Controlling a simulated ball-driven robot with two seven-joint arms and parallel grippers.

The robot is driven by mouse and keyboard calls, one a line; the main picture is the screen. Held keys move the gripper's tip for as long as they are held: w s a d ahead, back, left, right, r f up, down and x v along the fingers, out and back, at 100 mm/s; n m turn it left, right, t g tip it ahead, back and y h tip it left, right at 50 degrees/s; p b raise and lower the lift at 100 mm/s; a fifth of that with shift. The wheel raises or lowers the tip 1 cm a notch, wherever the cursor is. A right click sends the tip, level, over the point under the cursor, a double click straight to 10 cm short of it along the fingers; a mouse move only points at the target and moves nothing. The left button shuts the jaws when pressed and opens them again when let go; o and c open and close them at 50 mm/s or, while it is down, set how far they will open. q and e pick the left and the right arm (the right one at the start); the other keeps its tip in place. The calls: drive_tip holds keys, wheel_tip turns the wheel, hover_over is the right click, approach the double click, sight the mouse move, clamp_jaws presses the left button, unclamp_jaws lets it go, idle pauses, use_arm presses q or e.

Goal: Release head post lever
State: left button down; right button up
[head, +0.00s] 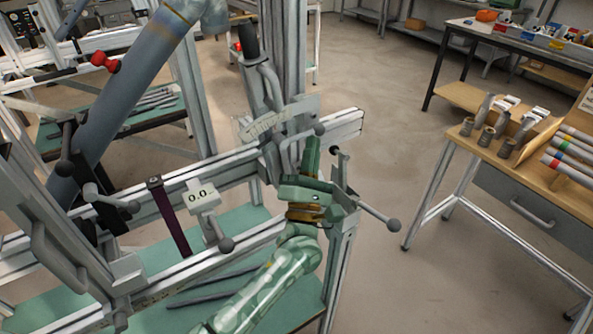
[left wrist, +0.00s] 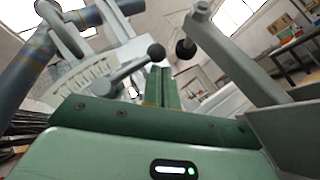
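A pale metal head post (head: 283,60) stands upright on the jig beam, with a graduated plate (head: 265,124) at its foot. A grey lever with a dark ball knob (head: 320,130) is beside the post; the knob also shows in the left wrist view (left wrist: 156,52). My left gripper (head: 311,152) is green and points up close to this knob. In the left wrist view its two fingers (left wrist: 161,80) stand together with nothing visible between them, the tips just below the knob. Whether they touch the lever I cannot tell. My right gripper is in neither view.
Another ball-ended lever (head: 378,214) juts out right of my left gripper. A blue-grey frame tube (head: 130,95) slants across the left. A wooden bench (head: 550,190) stands right, with open floor between.

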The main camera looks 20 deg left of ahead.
use_arm(q)
drive_tip(key=shift+d+r, duration=0.1)
drive_tip(key=shift+r, duration=0.35)
drive_tip(key=shift+w+d+r+p, duration=0.1)
drive_tip(key=shift+w+p, duration=0.05)
drive_tip(key=shift+p, duration=0.2)
drive_tip(key=b+v, duration=0.1)
drive_tip(key=v, duration=1.5)
drive_tip(key=shift+f, duration=0.2)
